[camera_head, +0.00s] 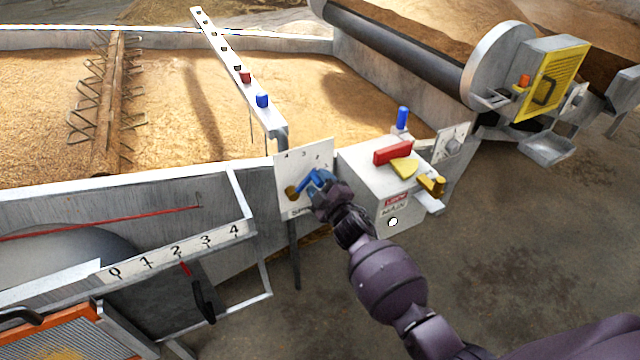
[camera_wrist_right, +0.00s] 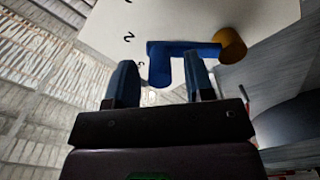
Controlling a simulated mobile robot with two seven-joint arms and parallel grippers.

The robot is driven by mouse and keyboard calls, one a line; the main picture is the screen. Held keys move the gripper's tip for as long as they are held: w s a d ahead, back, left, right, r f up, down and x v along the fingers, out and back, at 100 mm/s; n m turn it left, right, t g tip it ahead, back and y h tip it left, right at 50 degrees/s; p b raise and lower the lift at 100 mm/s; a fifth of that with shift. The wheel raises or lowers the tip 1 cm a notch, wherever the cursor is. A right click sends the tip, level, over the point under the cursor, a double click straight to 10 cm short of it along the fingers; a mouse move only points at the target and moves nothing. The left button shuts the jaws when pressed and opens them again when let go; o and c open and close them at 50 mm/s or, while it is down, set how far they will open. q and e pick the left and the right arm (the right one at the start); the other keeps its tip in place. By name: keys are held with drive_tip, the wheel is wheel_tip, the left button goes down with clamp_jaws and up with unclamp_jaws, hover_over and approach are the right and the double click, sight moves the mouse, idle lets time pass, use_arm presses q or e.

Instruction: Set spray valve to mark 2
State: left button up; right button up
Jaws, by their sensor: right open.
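The spray valve is a white plate (camera_head: 297,160) with numbered marks, a brass hub (camera_head: 292,193) and a blue handle (camera_head: 307,182). In the head view the handle slants up and right from the hub. In the right wrist view the handle (camera_wrist_right: 183,50) runs left from the brass hub (camera_wrist_right: 231,46), and its bent end lies between my fingers. My right gripper (camera_wrist_right: 163,84) is open, with one finger on each side of that end. I cannot tell whether they touch it. A "2" shows on the plate (camera_wrist_right: 180,22); which mark the handle meets is unclear. My left gripper is not in view.
Right of the plate stands a grey box (camera_head: 364,188) with a red handle (camera_head: 393,152) and a yellow lever (camera_head: 404,168). A blue-handled valve (camera_head: 402,118) is behind it. A 0-to-4 scale (camera_head: 178,250) is at lower left. Grain fills the bed (camera_head: 190,100) behind.

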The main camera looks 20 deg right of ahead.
drive_tip(key=shift+s, duration=0.45)
use_arm(q)
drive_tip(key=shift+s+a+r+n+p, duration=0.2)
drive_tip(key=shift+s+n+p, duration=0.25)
drive_tip(key=shift+p, duration=0.7)
use_arm(e)
drive_tip(key=s, duration=1)
drive_tip(key=shift+d, duration=0.2)
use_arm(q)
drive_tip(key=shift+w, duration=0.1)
